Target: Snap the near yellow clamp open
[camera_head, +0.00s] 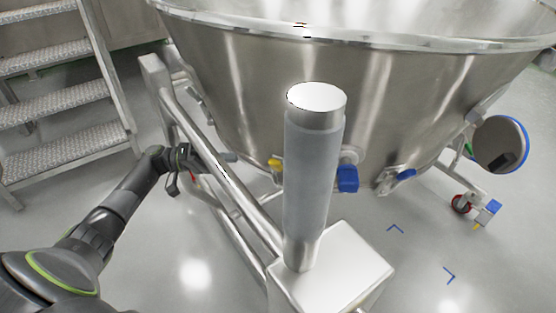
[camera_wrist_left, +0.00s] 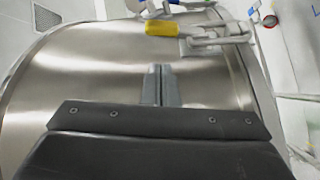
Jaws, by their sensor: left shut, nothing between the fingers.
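The near yellow clamp (camera_head: 275,164) shows as a small yellow piece low on the steel vessel (camera_head: 250,85), just left of the grey post. In the left wrist view its yellow handle (camera_wrist_left: 161,28) lies sideways at the top, joined to a metal clamp body on its right. My left gripper (camera_head: 231,157) reaches past the steel frame rail, to the left of the clamp. In the left wrist view its fingers (camera_wrist_left: 161,72) are together and empty, with a visible gap in the picture between fingertips and handle. My right gripper is not in view.
A grey post (camera_head: 312,185) on a steel block stands in front of the vessel. A steel rail (camera_head: 215,155) runs beside my left arm. Blue-handled clamps (camera_head: 347,178) (camera_head: 405,174) sit further right. Metal steps (camera_head: 60,100) stand at left. Floor at lower right is largely clear.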

